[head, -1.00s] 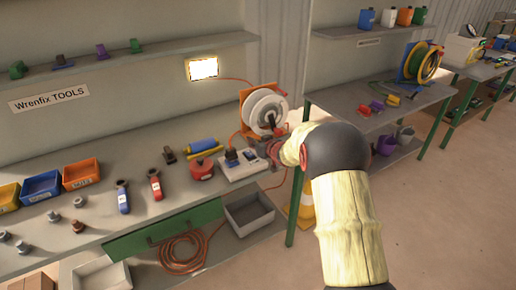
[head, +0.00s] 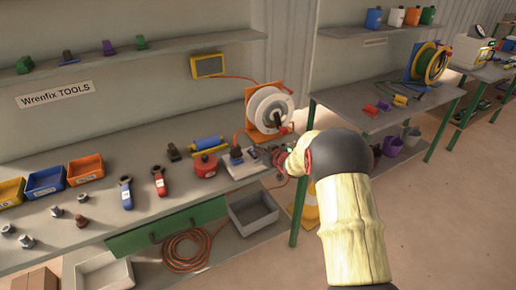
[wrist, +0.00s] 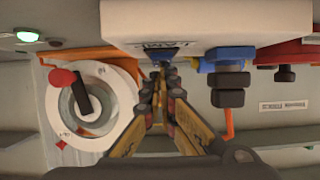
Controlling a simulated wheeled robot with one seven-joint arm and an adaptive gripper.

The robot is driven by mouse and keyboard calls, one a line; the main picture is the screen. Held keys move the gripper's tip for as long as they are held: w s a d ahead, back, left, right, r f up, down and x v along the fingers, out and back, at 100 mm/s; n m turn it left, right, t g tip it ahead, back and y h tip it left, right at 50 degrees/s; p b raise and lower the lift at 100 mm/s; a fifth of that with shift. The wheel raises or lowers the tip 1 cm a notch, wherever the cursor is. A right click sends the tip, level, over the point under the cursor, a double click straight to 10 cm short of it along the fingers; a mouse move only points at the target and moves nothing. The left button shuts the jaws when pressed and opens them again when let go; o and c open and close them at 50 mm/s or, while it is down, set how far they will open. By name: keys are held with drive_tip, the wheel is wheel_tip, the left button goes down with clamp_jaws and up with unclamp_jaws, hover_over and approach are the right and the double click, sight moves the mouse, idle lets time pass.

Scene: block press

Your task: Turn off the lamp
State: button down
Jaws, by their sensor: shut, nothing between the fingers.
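The lamp (head: 208,66) is a yellow-framed rectangular light on the wall above the bench; its panel is dark. An orange cord runs from it behind the cable reel. The white power strip (head: 241,171) lies on the bench; it also shows in the wrist view (wrist: 270,18), with a "LAMP" label. A small blue part (wrist: 158,53), perhaps a switch, sits by that label. My gripper (wrist: 163,68) is shut and empty, its fingertips at or very near the blue part; contact is unclear. In the head view my gripper (head: 268,152) is partly hidden behind my wrist.
A white cable reel (head: 264,108) on an orange stand is close behind my gripper. A blue and black plug (wrist: 230,75) stands in the strip beside the fingers. A red round container (head: 205,166) and two wrenches lie further left.

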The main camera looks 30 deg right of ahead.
drive_tip(key=shift+r+p, duration=0.8)
drive_tip(key=shift+p, duration=0.05)
